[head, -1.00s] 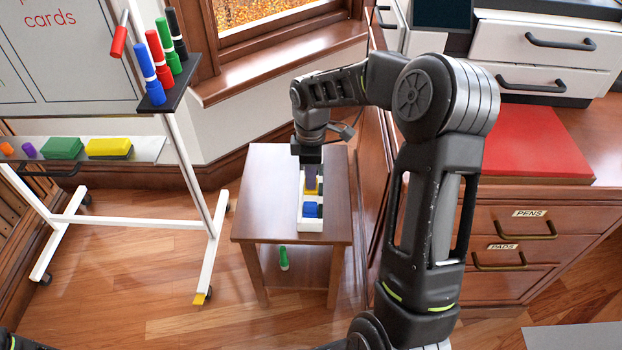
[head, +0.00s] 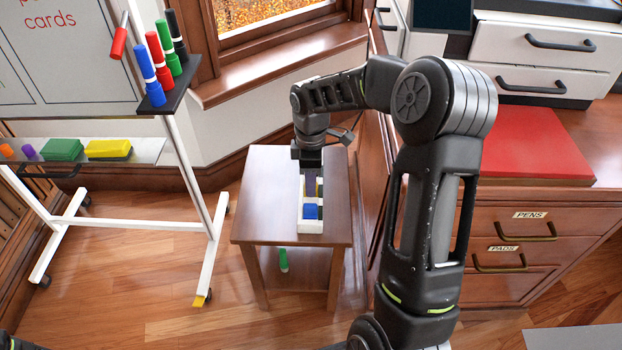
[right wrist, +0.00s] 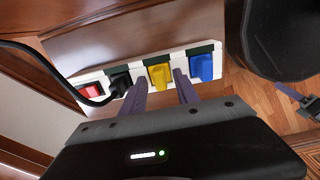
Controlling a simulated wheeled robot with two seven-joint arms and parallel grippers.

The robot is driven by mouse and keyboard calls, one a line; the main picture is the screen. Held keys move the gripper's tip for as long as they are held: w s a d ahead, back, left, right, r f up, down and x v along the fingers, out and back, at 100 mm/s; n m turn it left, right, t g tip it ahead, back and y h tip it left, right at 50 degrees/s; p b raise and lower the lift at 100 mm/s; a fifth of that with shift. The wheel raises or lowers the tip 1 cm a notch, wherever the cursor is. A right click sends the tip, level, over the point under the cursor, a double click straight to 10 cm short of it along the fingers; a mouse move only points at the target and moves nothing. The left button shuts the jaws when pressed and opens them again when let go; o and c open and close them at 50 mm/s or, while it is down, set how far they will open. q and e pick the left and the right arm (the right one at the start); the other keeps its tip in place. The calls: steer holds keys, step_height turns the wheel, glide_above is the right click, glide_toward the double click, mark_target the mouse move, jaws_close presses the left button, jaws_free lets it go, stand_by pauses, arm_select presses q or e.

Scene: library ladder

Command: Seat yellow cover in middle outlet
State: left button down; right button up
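A white power strip (head: 309,227) lies on the small wooden side table. In the right wrist view the yellow cover (right wrist: 160,76) sits at the strip between a black plug (right wrist: 120,83) and a blue cover (right wrist: 202,67). I cannot tell whether it is fully seated. My right gripper (right wrist: 160,82) is open, pointing down at the strip, with one finger on each side of the yellow cover and gaps showing. In the head view the right gripper (head: 311,190) hides most of the yellow cover; the blue cover (head: 311,211) shows in front. My left gripper is not in view.
The side table (head: 265,215) has bare top around the strip. A green marker (head: 283,260) is at its lower shelf. Drawers (head: 512,230) stand right.

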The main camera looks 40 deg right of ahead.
step_height(320, 180, up, 12)
steer(key=p, duration=0.3)
steer(key=shift+r, duration=0.15)
steer(key=shift+s, duration=0.1)
stand_by(0.8)
